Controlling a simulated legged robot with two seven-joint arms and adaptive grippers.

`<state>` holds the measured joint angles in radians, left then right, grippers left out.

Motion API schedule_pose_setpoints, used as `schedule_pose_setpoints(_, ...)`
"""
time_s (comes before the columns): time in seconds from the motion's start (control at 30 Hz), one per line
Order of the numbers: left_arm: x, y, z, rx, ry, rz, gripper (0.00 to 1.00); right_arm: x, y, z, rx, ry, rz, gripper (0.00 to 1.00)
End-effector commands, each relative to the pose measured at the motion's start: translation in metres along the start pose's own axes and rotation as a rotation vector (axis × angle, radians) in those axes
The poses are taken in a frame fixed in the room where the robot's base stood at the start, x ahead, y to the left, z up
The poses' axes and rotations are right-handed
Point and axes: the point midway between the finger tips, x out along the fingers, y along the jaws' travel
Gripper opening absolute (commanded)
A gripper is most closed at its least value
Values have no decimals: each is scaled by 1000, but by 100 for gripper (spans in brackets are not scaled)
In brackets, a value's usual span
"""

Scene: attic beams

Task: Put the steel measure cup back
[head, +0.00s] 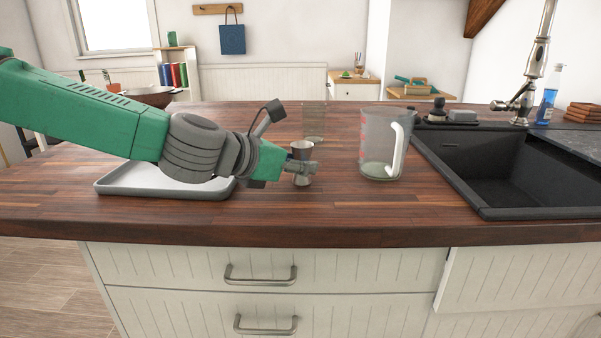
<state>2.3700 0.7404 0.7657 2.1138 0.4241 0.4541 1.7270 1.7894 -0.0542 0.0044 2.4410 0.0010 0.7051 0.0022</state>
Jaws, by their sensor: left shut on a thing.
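The steel measure cup (302,150) is a small shiny cup with a narrow waist, upright over the wooden counter (330,210). My left gripper (301,167) comes in from the left and is shut on it around the waist. The fingers hide the cup's middle; its upper bowl and lower part show. Its base is at or very near the counter top; I cannot tell if it touches. My right gripper is not in view.
A grey tray (112,187) lies under my left arm. A clear glass (314,122) stands behind the cup. A measuring jug (378,150) with a white handle stands to its right. Further right is a dark sink (500,180) with a tap (538,65). The front counter is clear.

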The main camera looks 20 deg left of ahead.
Motion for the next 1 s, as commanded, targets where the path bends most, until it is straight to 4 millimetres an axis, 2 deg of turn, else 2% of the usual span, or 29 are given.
schedule_pose_setpoints(0.33, 0, 4, -6, -5, -5, 0, 0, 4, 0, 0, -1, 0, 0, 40)
schedule_pose_setpoints(0.37, 0, 4, -6, -5, -4, 0, 24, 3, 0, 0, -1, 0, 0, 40)
schedule_pose_setpoints(0.4, 0, 3, -6, -4, -4, 1, 38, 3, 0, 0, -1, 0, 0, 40)
schedule_pose_setpoints(0.77, 0, 1, -2, -1, -3, 1, 38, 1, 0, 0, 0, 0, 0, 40)
schedule_pose_setpoints(0.87, -10, 3, -2, -5, -5, 1, 38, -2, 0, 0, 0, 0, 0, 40)
schedule_pose_setpoints(1.0, -38, 4, -1, -7, -7, -1, 38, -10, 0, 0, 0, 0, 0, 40)
